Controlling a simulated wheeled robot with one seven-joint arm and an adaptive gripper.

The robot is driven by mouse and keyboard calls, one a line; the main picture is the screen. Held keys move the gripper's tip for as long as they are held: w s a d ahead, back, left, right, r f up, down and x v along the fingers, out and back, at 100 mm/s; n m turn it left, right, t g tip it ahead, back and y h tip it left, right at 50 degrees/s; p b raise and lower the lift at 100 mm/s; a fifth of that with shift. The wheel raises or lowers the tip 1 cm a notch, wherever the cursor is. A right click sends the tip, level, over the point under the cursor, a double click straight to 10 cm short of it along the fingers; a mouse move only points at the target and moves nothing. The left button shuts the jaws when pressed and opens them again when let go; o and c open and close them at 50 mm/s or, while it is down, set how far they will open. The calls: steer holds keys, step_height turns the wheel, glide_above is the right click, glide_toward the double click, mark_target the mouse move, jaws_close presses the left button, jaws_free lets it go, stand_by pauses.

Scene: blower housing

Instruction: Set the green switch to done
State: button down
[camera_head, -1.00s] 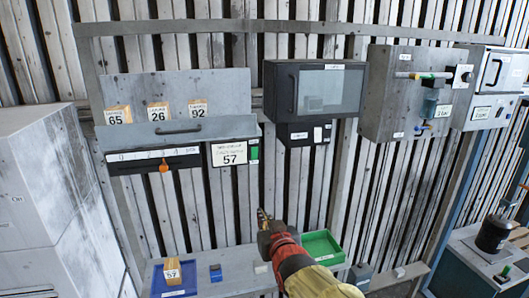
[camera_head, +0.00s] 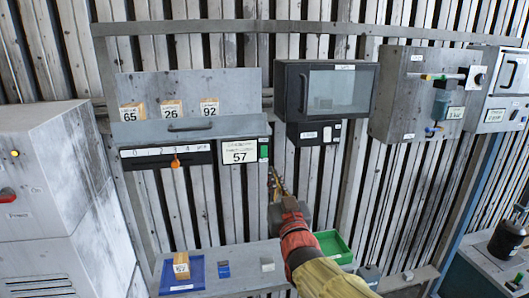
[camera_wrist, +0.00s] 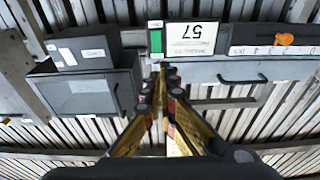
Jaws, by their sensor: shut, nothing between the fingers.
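The green switch (camera_head: 264,152) is a small upright green piece with white labels above and below it. It sits at the right of the white card reading 57 (camera_head: 240,152), on the wall unit. My gripper (camera_head: 275,175) is shut and empty, its tips just below and slightly right of the switch in the head view. In the wrist view, which is upside down, the green switch (camera_wrist: 156,41) shows just beyond the shut fingertips (camera_wrist: 162,68). I cannot tell whether the tips touch its lower label.
A slider with an orange knob (camera_head: 175,162) is left of the card, under a grey drawer panel with a handle (camera_head: 190,127). A dark windowed cabinet (camera_head: 325,90) is at the upper right. A blue tray (camera_head: 182,274) and green tray (camera_head: 333,246) are on the shelf below.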

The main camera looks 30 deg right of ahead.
mark_target(262, 146)
steer(key=p+x, duration=0.3)
steer(key=x, duration=1)
steer(key=shift+w, duration=0.1)
steer(key=shift+w+d+r+g+p, duration=0.1)
steer(key=shift+w+r+g+p, duration=0.3)
steer(key=shift+r+g+p, duration=0.25)
steer(key=shift+f+y, duration=0.3)
steer(key=shift+f, duration=0.15)
